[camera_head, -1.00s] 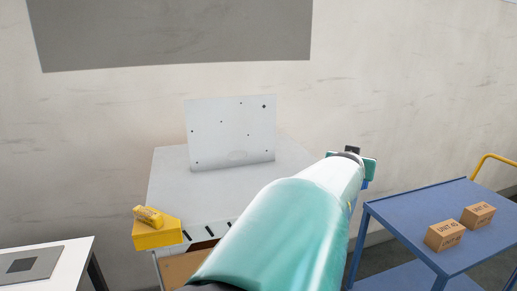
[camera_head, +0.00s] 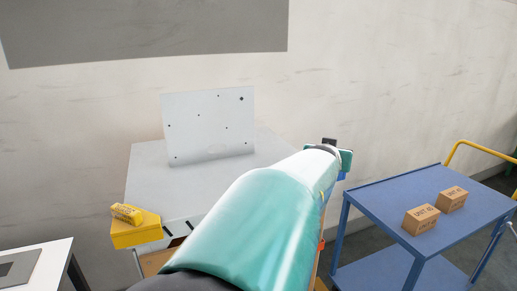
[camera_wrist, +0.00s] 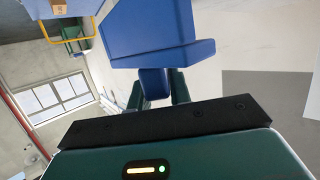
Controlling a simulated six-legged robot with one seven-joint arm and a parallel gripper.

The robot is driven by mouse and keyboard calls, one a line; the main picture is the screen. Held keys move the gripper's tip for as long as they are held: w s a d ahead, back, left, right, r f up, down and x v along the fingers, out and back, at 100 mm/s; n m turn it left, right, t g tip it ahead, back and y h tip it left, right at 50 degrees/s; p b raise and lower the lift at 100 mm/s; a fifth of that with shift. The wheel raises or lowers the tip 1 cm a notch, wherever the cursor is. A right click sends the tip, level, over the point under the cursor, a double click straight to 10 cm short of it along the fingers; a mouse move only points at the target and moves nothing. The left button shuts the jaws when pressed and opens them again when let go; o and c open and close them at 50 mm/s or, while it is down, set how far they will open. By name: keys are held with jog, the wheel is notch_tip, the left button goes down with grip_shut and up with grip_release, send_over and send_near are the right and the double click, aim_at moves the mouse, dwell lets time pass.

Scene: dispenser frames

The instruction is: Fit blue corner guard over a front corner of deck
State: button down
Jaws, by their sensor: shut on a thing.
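The deck (camera_head: 148,175) is a pale grey top with an upright perforated plate at its back. A yellow corner guard (camera_head: 135,235) sits over its front left corner. Its front right corner is hidden behind my arm. My gripper (camera_wrist: 157,88) is shut on the blue corner guard (camera_wrist: 165,30), which fills the upper middle of the wrist view as angled blue plates with a stem between the fingers. In the head view my gripper is at the arm's far end, right of the deck, and only a sliver of blue (camera_head: 341,177) shows below it.
A blue trolley (camera_head: 385,200) with two cardboard boxes (camera_head: 421,219) stands close on the right. A white table (camera_head: 50,262) is at the lower left. A wall closes the back.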

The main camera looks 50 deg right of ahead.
jog(key=shift+f, duration=1.25)
jog(key=shift+f, duration=0.7)
jog(key=shift+f, duration=0.2)
jog(key=c, duration=1.2)
grip_release()
jog(key=shift+a, duration=0.1)
